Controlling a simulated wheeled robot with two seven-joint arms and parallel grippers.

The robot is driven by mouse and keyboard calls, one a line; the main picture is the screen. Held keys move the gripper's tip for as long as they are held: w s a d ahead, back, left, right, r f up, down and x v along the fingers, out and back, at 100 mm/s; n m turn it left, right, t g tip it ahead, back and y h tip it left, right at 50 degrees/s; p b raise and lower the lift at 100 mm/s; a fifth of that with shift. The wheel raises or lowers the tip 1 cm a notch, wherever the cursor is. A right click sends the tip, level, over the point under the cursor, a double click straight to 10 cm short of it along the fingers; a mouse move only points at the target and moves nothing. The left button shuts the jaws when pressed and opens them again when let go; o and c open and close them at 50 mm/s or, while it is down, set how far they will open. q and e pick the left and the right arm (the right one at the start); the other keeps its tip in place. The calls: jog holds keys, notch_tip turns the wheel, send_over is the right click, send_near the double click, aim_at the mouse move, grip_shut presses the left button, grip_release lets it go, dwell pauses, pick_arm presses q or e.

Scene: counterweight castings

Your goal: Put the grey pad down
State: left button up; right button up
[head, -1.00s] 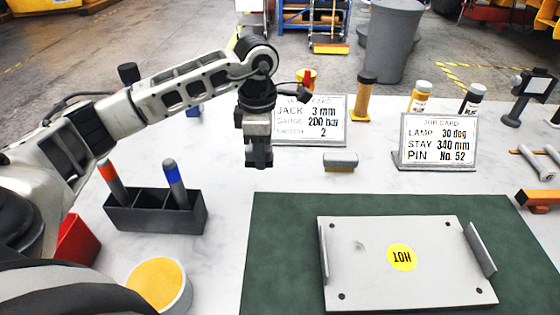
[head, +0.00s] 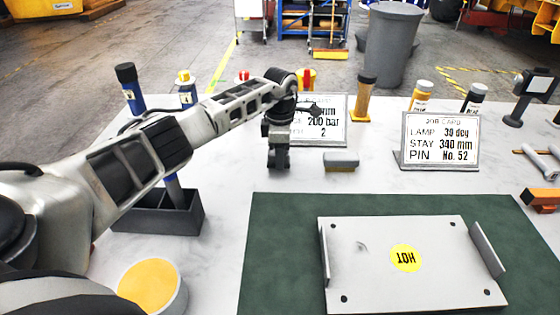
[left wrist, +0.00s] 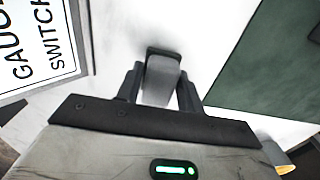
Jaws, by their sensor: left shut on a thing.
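The grey pad (left wrist: 162,82) shows in the left wrist view as a pale grey block with a dark far end, between the two dark fingers of my left gripper (left wrist: 160,88). The fingers are shut on it. In the head view my left gripper (head: 279,160) points down over the white table, in front of the left job card and beyond the far left corner of the green mat. The pad is hard to tell from the dark fingers there. I cannot tell whether it touches the table. My right gripper is not in view.
Job cards (head: 322,122) (head: 440,140) stand behind. The green mat (head: 285,230) carries a plate marked HOT (head: 370,270). A dark holder (head: 160,219) and a yellow-topped tub (head: 150,287) are at left.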

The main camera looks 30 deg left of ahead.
pick_arm(q)
jog(key=shift+f, duration=0.75)
jog(key=shift+r, duration=0.15)
jog(key=shift+f, duration=0.2)
jog(key=o, duration=1)
jog(key=shift+r, duration=0.15)
